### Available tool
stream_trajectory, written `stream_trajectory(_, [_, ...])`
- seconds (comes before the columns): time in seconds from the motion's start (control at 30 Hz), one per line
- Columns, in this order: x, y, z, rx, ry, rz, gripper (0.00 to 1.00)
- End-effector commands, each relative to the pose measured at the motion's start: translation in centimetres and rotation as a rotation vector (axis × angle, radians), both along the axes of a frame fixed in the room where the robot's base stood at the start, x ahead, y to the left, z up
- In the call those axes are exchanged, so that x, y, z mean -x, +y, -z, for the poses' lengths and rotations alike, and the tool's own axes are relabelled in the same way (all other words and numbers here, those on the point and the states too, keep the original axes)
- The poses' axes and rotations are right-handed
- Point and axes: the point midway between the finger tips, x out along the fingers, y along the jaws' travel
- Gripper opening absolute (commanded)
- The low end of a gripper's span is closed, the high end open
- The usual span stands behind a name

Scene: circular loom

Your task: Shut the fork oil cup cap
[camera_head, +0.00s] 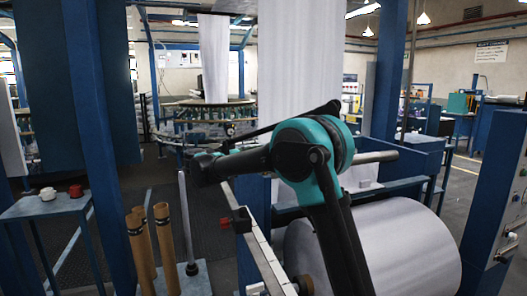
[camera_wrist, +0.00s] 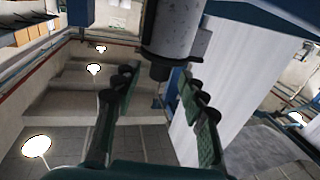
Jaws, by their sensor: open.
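My gripper (camera_wrist: 157,80) is open, its two green-and-black fingers spread apart with nothing held between them. In the wrist view a grey metal cylinder (camera_wrist: 176,28) with a dark, narrower end (camera_wrist: 159,68) sits beyond and between the fingertips, nearer the right finger. I cannot tell for certain whether this is the fork oil cup or whether it touches the finger. No cap can be made out clearly. In the head view my arm reaches left and away, and the gripper is too small and dark there to read.
A large white fabric roll (camera_head: 385,250) lies front right, with a fabric sheet (camera_head: 300,60) hanging behind. A blue post (camera_head: 100,110) and a small table (camera_head: 50,209) with white and red pieces stand left. Brown tubes (camera_head: 168,245) stand near a metal rod (camera_head: 186,220).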

Motion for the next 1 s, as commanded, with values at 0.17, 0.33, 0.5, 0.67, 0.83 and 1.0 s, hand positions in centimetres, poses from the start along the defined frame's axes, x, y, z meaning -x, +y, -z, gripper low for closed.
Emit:
stream_trajectory(0.17, [2.3, 3.2, 0.0, 0.000, 0.000, -0.004, 0.42])
stream_trajectory(0.33, [4.2, 5.7, 0.0, 0.000, 0.000, -0.003, 0.42])
stream_trajectory(0.5, [5.4, 7.2, 0.0, 0.000, 0.000, -0.002, 0.42])
stream_trajectory(0.67, [5.7, 7.7, 0.0, 0.000, 0.000, 0.000, 0.42])
stream_trajectory(0.83, [5.8, 7.7, 0.0, 0.000, 0.000, 0.000, 0.42])
stream_trajectory(1.0, [5.8, 7.7, 0.0, 0.000, 0.000, -0.001, 0.42])
